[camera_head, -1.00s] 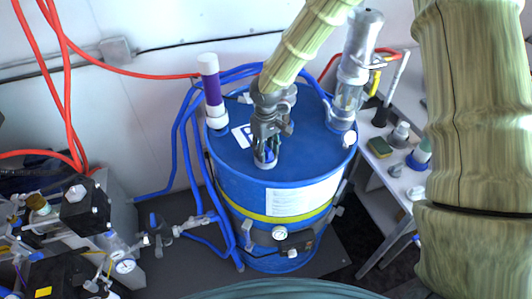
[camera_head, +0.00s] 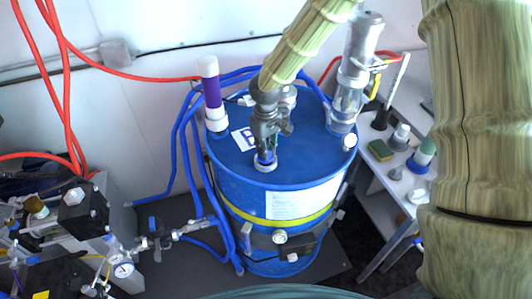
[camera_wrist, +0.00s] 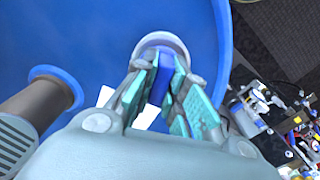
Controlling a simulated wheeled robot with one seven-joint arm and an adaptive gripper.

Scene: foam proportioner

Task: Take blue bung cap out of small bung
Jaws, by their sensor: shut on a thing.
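The blue drum (camera_head: 232,170) stands in the middle of the head view. The small bung (camera_head: 262,167) is a pale ring near the front of its top; it also shows in the wrist view (camera_wrist: 180,41). My gripper (camera_head: 265,158) points down at the bung from above. In the wrist view its teal-padded fingers (camera_wrist: 162,82) are shut on the blue bung cap (camera_wrist: 160,84), at the bung. The cap is mostly hidden by the fingers, and I cannot tell whether it is still seated in the ring.
A purple and white tube (camera_head: 211,92) stands on the drum's left edge, and a clear cylinder fitting (camera_head: 350,85) on its right. Blue hoses (camera_head: 183,150) run down the left side. A white shelf (camera_head: 385,195) with a sponge (camera_head: 380,150) is at the right.

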